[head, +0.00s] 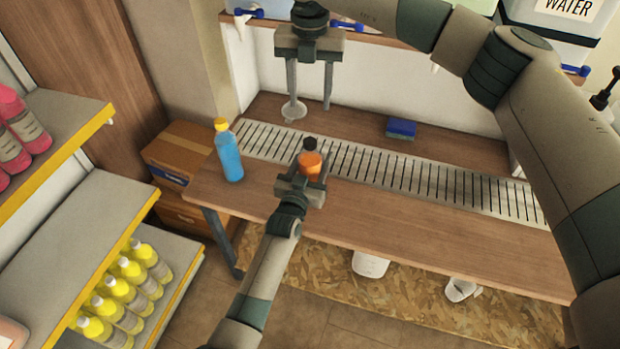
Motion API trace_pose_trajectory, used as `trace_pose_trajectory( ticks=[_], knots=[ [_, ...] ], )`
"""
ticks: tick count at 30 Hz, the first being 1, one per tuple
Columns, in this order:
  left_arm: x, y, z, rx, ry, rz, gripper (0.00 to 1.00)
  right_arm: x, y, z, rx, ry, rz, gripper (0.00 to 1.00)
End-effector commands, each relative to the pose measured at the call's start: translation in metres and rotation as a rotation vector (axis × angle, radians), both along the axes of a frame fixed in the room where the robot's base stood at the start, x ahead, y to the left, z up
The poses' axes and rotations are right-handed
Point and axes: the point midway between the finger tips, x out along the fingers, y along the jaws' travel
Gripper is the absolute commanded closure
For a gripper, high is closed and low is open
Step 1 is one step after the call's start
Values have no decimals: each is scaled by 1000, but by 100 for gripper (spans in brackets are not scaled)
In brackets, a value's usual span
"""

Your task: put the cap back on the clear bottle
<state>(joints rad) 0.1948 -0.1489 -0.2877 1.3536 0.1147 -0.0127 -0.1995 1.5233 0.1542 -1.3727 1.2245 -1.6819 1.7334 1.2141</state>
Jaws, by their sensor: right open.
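No clear bottle or loose cap can be made out with certainty. A small clear, rounded object (293,111) shows at the lower tip of my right gripper's left finger; I cannot tell whether it is the bottle or whether they touch. My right gripper (311,108) points down over the back of the table, its two fingers apart. My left gripper (309,168) reaches in from below, at a small orange object (311,160) with a dark knob-like part behind it. Its fingers are partly hidden, so whether they grip the orange object is unclear.
A blue bottle (229,158) with a yellow-orange top stands at the table's left end. A slotted metal strip (400,175) crosses the wooden table (420,220). A blue sponge-like block (401,128) lies behind it. Shelves with yellow bottles (120,290) stand left.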

Motion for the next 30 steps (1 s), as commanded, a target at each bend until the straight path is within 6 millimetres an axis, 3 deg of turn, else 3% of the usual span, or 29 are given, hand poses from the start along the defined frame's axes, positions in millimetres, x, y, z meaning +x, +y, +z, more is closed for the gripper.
trace_pose_trajectory(
  ticks=[6,7,9,10,22,30],
  knots=[
    [0,0,-1,1,2,0,100,0,0,0,0,0,0,53],
    [0,0,-1,1,2,0,47,0,0,0,0,0,0,53],
    [0,0,-1,1,2,0,31,0,0,0,0,0,0,53],
    [0,0,-1,1,2,0,28,0,0,0,0,0,0,53],
    [-3,1,-1,0,1,0,28,0,0,0,0,-1,0,53],
    [-23,7,-2,0,1,0,28,0,0,-3,0,-1,0,53]
  ],
)
